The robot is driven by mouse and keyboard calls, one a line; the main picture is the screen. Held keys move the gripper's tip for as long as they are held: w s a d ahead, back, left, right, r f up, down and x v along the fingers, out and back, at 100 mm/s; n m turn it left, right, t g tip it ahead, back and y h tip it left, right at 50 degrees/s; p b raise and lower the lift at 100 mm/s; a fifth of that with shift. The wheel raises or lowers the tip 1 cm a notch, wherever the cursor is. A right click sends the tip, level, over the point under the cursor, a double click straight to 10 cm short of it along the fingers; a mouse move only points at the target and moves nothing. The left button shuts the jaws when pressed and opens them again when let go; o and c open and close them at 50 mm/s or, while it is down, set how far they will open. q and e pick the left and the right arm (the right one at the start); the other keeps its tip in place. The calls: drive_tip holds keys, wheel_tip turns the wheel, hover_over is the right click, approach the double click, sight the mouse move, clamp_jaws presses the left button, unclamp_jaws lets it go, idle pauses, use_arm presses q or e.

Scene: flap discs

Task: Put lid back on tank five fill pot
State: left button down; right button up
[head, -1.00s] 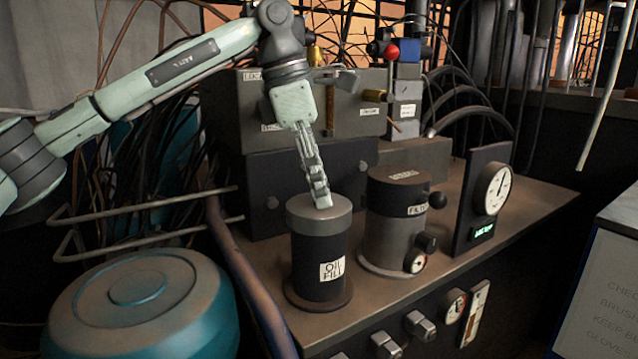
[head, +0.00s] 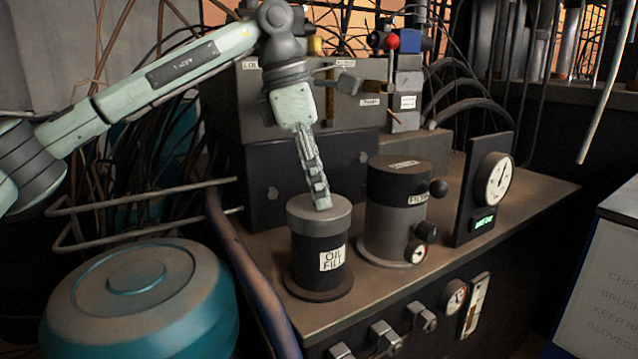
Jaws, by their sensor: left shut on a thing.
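The fill pot (head: 318,262) is a dark cylinder labelled "OIL FILL" on a round base, standing upright near the bench's front edge. A grey round lid (head: 308,220) covers its top, level with the pot. No gap shows between lid and pot, but I cannot tell if it is fully seated. The fingers hide the exact grip point. My right gripper is not in view.
A grey filter canister (head: 395,215) with side knobs stands close to the right of the pot. A dial panel (head: 482,190) is further right. Boxes (head: 310,172) stand behind. A pipe rail (head: 150,240) and a teal drum (head: 140,310) lie left.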

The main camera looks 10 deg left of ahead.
use_arm(q)
drive_tip(key=shift+f, duration=0.4)
drive_tip(key=c, duration=1.2)
unclamp_jaws()
drive_tip(key=o, duration=0.5)
drive_tip(key=shift+r, duration=0.1)
wheel_tip(320, 180, up, 6)
drive_tip(key=p, duration=0.5)
